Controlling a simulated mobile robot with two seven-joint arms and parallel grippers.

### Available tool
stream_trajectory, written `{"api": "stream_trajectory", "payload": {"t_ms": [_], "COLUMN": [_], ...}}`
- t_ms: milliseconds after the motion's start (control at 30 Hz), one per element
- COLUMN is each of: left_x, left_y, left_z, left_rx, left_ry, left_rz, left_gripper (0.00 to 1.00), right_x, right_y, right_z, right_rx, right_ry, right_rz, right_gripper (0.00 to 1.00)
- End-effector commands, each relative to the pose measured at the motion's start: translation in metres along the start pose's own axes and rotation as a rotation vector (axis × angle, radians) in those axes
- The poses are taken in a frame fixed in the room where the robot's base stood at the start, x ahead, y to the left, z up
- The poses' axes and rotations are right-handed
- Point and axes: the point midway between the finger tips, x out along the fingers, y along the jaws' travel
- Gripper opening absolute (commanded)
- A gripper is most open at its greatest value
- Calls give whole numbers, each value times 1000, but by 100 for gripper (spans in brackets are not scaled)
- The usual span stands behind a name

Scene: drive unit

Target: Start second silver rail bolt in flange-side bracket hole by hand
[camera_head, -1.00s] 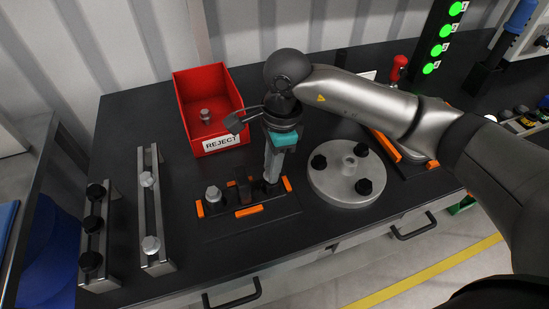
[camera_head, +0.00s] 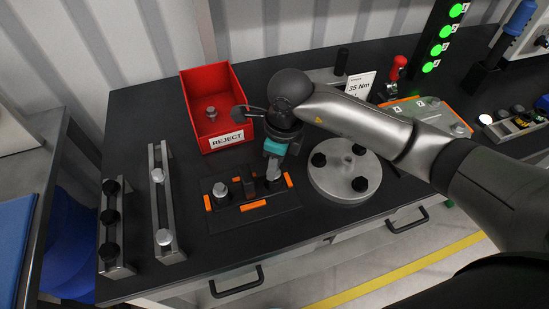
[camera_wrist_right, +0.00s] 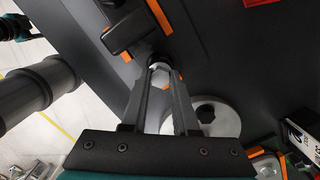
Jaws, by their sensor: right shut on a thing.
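My right gripper (camera_head: 273,163) is shut on a silver bolt (camera_head: 273,174) at the right end of the dark bracket fixture (camera_head: 230,223), the end nearest the flange. In the right wrist view the bolt's hex head (camera_wrist_right: 160,68) sits between the two fingertips (camera_wrist_right: 164,76). The bolt stands roughly upright at that end; its shank and the hole are hidden, so I cannot tell how deep it sits. Another silver bolt (camera_head: 220,190) stands at the fixture's left end. The round silver flange (camera_head: 343,183) with black bolts is just to the right. My left gripper is not seen.
A red reject bin (camera_head: 228,138) holding a silver bolt stands behind the fixture. Two metal rails with silver bolts (camera_head: 164,238) and black bolts (camera_head: 109,250) lie at the left. An orange-edged tray (camera_head: 440,113) is at the back right. Table between rails and fixture is clear.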

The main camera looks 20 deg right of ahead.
Motion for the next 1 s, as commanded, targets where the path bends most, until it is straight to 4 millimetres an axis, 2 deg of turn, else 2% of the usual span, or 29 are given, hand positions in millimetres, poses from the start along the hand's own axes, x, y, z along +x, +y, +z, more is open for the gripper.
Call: {"api": "stream_trajectory", "payload": {"t_ms": [233, 267, 533, 833, 1000], "left_x": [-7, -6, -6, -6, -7], "left_y": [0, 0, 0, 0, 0], "left_z": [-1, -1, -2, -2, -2], "left_rx": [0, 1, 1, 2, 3], "left_ry": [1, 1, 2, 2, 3], "left_rz": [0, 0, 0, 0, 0], "left_gripper": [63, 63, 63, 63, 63], "right_x": [-1, 0, 0, -2, -21], "right_y": [0, 0, 0, 0, 0], "right_z": [1, 1, 0, 0, 1], "right_rx": [225, 219, 215, 213, 211], "right_ry": [-2, -2, -1, -1, -4], "right_rz": [-28, -28, -27, -28, -30], "right_gripper": [0, 31, 62, 63, 63]}}
